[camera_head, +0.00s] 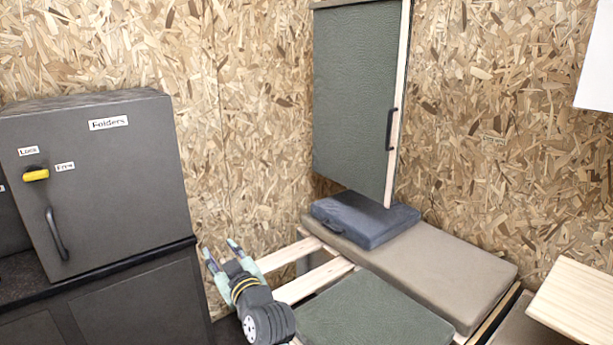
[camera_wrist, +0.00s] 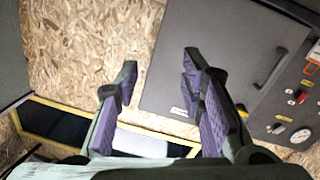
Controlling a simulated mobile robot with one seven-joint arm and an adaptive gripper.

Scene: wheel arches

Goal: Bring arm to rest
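My gripper (camera_head: 221,252) is at the lower middle of the head view, in front of the chipboard wall and to the right of the grey cabinet. Its two fingers point up and to the left and stand apart. In the wrist view my gripper (camera_wrist: 156,85) shows two purple-padded fingers with a clear gap and nothing between them. The chipboard wall and the edge of a grey cabinet door show behind the fingers. My gripper appears to touch nothing.
A grey cabinet (camera_head: 110,190) labelled Folders, with a yellow latch (camera_head: 36,175) and a dark handle (camera_head: 57,234), stands left. A green padded panel (camera_head: 355,100) hangs open above a bench with a beige cushion (camera_head: 430,265), a blue cushion (camera_head: 365,218) and a green cushion (camera_head: 370,312). A wooden tabletop (camera_head: 575,300) juts in at right.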

